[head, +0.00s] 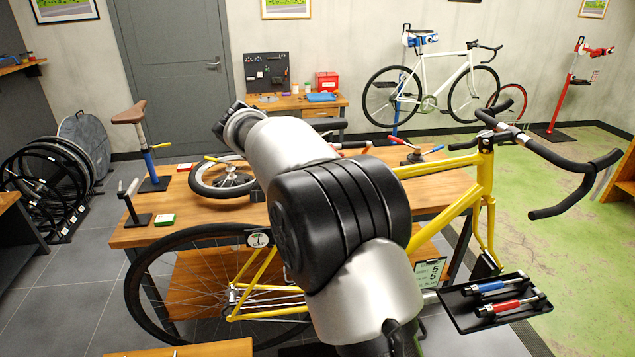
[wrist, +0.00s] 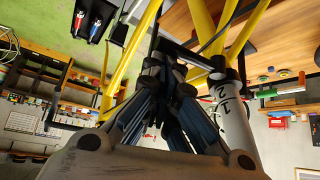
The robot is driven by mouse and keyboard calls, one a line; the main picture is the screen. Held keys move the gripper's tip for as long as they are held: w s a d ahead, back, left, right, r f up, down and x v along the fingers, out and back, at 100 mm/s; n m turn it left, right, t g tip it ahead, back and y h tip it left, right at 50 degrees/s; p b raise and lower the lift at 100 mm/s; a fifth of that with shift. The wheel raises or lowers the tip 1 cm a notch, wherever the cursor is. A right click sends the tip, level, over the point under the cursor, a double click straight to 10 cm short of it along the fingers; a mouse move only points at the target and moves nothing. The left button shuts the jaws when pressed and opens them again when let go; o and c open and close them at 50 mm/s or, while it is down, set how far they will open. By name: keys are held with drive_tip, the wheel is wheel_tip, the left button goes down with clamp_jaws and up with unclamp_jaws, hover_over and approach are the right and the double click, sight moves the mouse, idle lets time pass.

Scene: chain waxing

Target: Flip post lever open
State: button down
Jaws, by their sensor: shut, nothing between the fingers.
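In the wrist view, my gripper (wrist: 168,72) is shut and empty, its dark fingers together beside the yellow bike frame (wrist: 128,48). A pale post (wrist: 235,130) marked with black numerals stands close to the right of the fingers. Whether the fingertips touch anything is unclear. In the head view, my arm hides the gripper and the bike's middle; the yellow frame (head: 484,180) and rear wheel (head: 135,283) show around it.
A black tray (head: 465,318) with a blue and a red tool is at the right. The wooden workbench (head: 135,237) behind the bike carries a small wheel, a saddle on a blue post (head: 149,160) and several tools. Drop handlebars (head: 560,160) stick out at the right.

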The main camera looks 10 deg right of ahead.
drive_tip(key=shift+s+a+m+g+p, duration=0.25)
drive_tip(key=shift+a+m+g+p, duration=0.25)
drive_tip(key=shift+a+p, duration=0.4)
drive_tip(key=shift+a+f, duration=0.1)
drive_tip(key=shift+a, duration=0.2)
drive_tip(key=v, duration=1.2)
drive_tip(key=shift+s+d, duration=0.1)
